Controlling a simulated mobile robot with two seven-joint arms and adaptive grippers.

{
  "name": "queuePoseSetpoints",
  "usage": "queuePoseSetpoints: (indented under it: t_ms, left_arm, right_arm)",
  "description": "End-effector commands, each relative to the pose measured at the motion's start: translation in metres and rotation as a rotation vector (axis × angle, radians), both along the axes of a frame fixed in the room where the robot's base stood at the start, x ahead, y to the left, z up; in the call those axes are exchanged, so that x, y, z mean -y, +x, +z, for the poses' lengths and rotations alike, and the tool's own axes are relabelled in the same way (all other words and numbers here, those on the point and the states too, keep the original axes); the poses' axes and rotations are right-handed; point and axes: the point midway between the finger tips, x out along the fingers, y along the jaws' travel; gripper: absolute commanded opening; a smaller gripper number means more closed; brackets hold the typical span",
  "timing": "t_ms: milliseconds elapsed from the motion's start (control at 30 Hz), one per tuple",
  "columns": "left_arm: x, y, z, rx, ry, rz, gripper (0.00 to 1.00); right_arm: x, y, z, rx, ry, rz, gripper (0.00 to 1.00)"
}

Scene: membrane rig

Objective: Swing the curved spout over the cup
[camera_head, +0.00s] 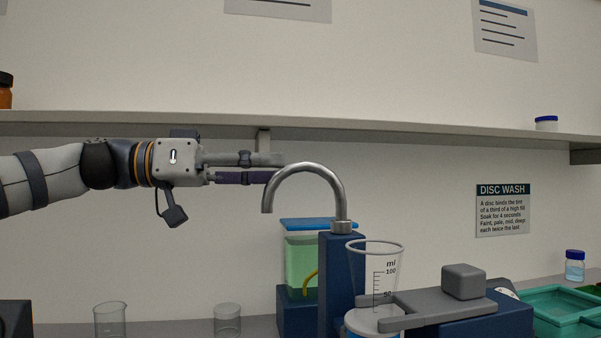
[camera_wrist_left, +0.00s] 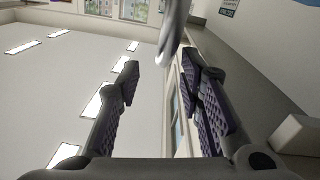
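The curved spout (camera_head: 305,167) is a grey metal arch rising from a blue column (camera_head: 341,270); its outlet end hangs to the left. A clear graduated cup (camera_head: 377,262) stands at the column's right, held by a grey arm; the outlet points away from it. My left gripper (camera_head: 278,168) reaches in level from the left, its tips close to the left side of the arch. In the left wrist view its fingers (camera_wrist_left: 160,75) are apart, with the spout (camera_wrist_left: 172,30) at or just beyond the tips; contact cannot be told. My right gripper is not in view.
A green-filled tank (camera_head: 301,262) with a blue lid stands behind the spout. Two clear glasses, one at far left (camera_head: 110,320) and one nearer (camera_head: 227,320), stand low. A teal tray (camera_head: 560,308) is at right. A shelf (camera_head: 400,132) runs behind.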

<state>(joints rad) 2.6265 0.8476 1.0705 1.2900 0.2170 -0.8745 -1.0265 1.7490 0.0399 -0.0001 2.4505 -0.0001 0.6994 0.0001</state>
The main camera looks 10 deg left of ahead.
Motion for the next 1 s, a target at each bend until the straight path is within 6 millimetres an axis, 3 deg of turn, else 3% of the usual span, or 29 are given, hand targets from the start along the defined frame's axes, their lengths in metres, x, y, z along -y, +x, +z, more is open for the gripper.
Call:
queuePoseSetpoints:
  t_ms: [33, 200, 567, 700, 1000]
  left_arm:
    - [0.012, 0.008, -0.007, -0.010, 0.003, -0.001, 0.34]
    - [0.038, 0.016, -0.004, -0.005, 0.000, 0.001, 0.34]
    - [0.047, 0.018, 0.000, -0.001, -0.001, 0.002, 0.34]
    - [0.047, 0.018, 0.000, -0.001, 0.000, 0.002, 0.02]
    - [0.047, 0.019, -0.001, -0.002, 0.000, 0.004, 0.00]
  right_arm:
    - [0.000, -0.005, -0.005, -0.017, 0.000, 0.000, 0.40]
    - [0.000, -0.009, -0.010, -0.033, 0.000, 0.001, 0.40]
    - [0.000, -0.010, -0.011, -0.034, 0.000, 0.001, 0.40]
    - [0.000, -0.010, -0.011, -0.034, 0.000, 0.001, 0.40]
    - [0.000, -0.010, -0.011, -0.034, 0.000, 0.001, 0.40]
